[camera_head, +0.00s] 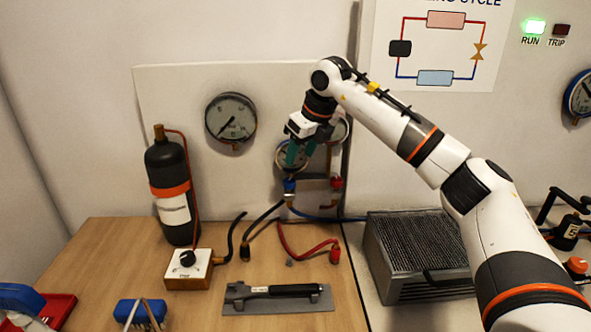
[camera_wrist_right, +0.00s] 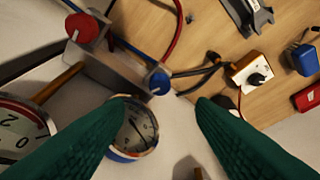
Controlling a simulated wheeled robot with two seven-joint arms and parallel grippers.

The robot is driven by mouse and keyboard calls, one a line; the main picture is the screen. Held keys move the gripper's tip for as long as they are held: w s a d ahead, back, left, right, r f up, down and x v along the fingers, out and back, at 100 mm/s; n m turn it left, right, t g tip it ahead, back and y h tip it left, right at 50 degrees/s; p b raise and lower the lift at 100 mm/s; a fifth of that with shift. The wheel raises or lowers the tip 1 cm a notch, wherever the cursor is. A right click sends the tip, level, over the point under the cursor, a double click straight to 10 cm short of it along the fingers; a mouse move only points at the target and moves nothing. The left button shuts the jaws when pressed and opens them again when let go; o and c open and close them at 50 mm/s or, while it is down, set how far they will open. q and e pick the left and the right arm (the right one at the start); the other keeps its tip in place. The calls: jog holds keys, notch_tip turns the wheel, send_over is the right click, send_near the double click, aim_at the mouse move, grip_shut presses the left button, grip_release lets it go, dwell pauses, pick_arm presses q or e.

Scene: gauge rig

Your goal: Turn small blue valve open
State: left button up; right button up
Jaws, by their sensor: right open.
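The small blue valve (camera_head: 289,186) sits on the manifold below the gauges, left of the red valve (camera_head: 336,183). In the right wrist view, the blue valve (camera_wrist_right: 159,82) shows as a round knob with a pale mark, just beyond the gap between my fingertips. My right gripper (camera_head: 292,163) points down above the blue valve. Its green fingers (camera_wrist_right: 162,106) are open and empty, one on each side of the valve's line. I cannot tell whether they touch it. My left gripper is not in view.
A blue-rimmed gauge (camera_wrist_right: 135,130) lies close behind the fingers, and a large gauge (camera_head: 231,117) hangs left. A black cylinder (camera_head: 174,192), a white-topped box with a black knob (camera_head: 188,268), hoses, a trowel (camera_head: 277,298) and a finned unit (camera_head: 418,250) surround the manifold.

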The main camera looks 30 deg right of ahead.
jog(key=shift+v, duration=1.4)
